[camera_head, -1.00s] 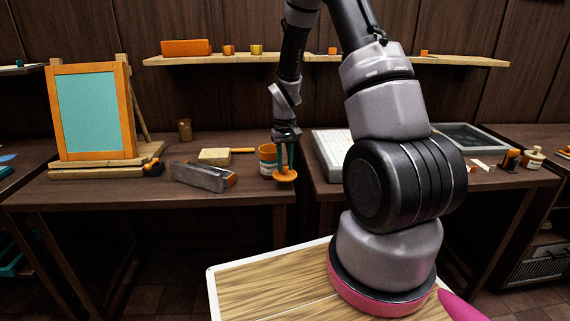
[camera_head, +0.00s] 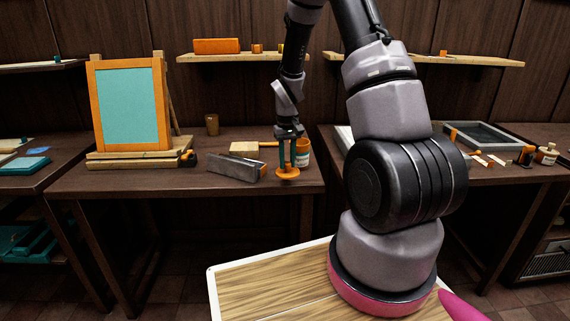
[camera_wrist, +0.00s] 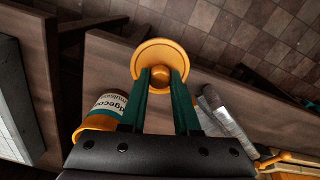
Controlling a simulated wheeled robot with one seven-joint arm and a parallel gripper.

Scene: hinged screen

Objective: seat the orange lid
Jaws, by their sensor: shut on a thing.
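The orange lid (camera_head: 288,173) is a flat disc with a round knob. My gripper (camera_head: 288,163) is shut on that knob, with the disc hanging level below the fingers near the table's front edge. In the wrist view the lid (camera_wrist: 160,50) sits at the tips of my green fingers (camera_wrist: 160,80). The jar (camera_head: 304,154), white-labelled with an orange upper part, stands on the table just right of and behind my gripper. In the wrist view the jar (camera_wrist: 108,104) is left of the fingers, apart from the lid. Its lower part is partly hidden.
A grey metal scoop coater (camera_head: 237,167) lies left of my gripper, with an orange-handled tool (camera_head: 246,147) behind it. An orange-framed screen (camera_head: 130,105) stands on a wooden base further left. A gap separates this table from the right one.

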